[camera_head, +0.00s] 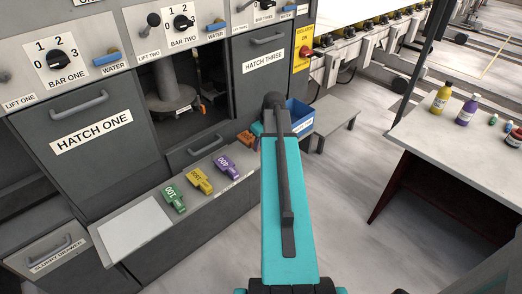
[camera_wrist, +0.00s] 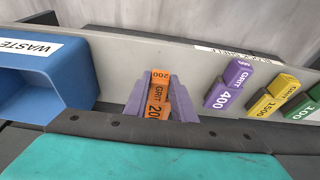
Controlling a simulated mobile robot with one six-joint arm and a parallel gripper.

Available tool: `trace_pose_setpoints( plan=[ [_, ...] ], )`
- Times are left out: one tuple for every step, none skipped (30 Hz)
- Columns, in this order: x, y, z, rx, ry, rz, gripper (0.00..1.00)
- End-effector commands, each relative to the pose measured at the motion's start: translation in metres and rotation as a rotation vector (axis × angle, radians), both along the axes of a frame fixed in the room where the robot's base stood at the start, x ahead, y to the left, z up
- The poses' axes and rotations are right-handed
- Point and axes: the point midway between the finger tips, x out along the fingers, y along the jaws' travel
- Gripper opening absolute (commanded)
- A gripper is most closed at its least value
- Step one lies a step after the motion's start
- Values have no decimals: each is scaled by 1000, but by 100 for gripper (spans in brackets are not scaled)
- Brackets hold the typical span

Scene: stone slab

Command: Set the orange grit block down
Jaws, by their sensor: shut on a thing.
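The orange grit block (camera_wrist: 157,95), marked 200, is between the two greyish-purple fingers of my gripper (camera_wrist: 160,84) in the wrist view. The gripper is shut on it. In the head view a small part of the orange block (camera_head: 245,137) shows left of my arm, near the far end of the block shelf (camera_head: 148,217). My arm hides most of the gripper there. I cannot tell whether the block touches the shelf. The purple 400 block (camera_head: 227,166), yellow 1500 block (camera_head: 200,181) and green 100 block (camera_head: 174,197) lie in a row on the shelf.
A pale sheet (camera_head: 120,232) covers the shelf's near end. A table with bottles (camera_head: 440,140) stands right.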

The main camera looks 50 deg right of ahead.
Motion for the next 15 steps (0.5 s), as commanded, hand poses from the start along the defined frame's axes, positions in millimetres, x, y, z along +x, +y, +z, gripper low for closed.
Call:
trace_pose_setpoints(
  plan=[
    [0, 0, -1, 0, -1, 0, 0],
    [0, 0, -2, 0, -1, 0, 0],
    [0, 0, -5, 0, 0, 0, 0],
    [0, 0, -7, 0, 0, 0, 0],
    [0, 0, -9, 1, 0, 0, 0],
    [0, 1, -12, 1, 0, 0, 0],
    [0, 1, -15, 1, 0, 0, 0],
    [0, 1, -18, 1, 1, 0, 0],
    [0, 1, -23, 1, 0, 0, 0],
    [0, 1, -25, 1, 0, 0, 0],
    [1, 1, -28, 1, 0, 0, 0],
    [1, 1, -31, 1, 0, 0, 0],
    [1, 1, -33, 1, 0, 0, 0],
    [1, 1, -34, 1, 0, 0, 0],
    [1, 1, -36, 1, -1, 0, 0]
  ],
)
